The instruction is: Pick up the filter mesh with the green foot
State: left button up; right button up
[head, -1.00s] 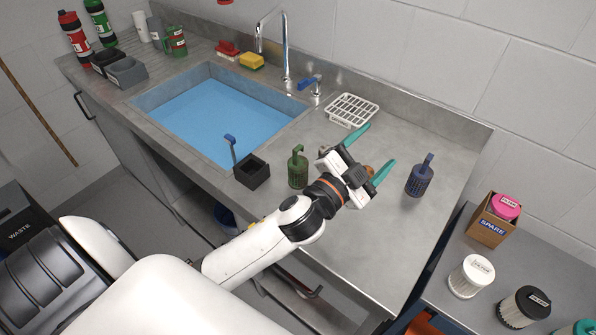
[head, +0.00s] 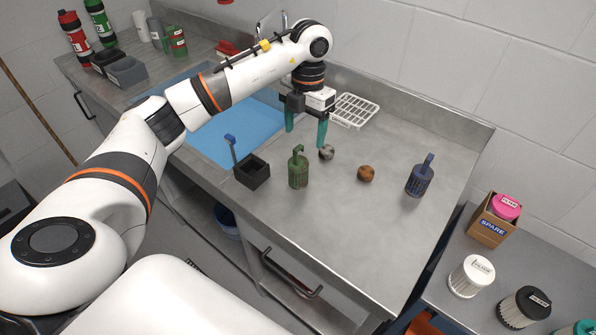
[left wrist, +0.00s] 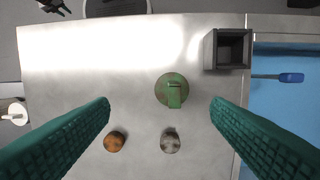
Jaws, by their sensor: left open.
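A green mesh cylinder with a hooked green handle (head: 298,170) stands upright on the steel counter, right of a small black box. The left wrist view shows it from above as a green disc (left wrist: 168,95). A dark blue mesh cylinder with a blue handle (head: 420,180) stands farther right. I cannot make out a separate foot on either. My left gripper (head: 306,137) is open and empty, pointing down above the counter, behind the green cylinder in the head view. In the left wrist view, the green cylinder shows between its fingers (left wrist: 160,103). My right gripper is out of view.
A grey lump (head: 326,152) and a brown lump (head: 366,173) lie near the gripper. The black box (head: 252,172) stands by the blue-water sink (head: 225,140). A white rack (head: 355,110) lies behind. The front right counter is clear.

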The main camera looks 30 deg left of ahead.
pick_arm(q)
jog(key=p, duration=0.2)
send_over(299, 162)
jog(key=shift+y, duration=0.3)
jog(key=f, duration=0.6)
jog(key=shift+s+d, duration=0.1)
jog(key=shift+s, duration=0.25)
jog(key=shift+w+f+p, duration=0.1)
jog(key=shift+f+p, duration=0.5)
jog(key=shift+f, duration=0.05)
notch_tip(299, 162, down, 4)
jog(key=shift+w+r+p, duration=0.15)
jog(key=shift+p, duration=0.55)
jog(key=shift+f, duration=0.3)
jog(key=shift+c, duration=0.5)
jog(key=c, duration=1)
jog(key=shift+o, duration=0.2)
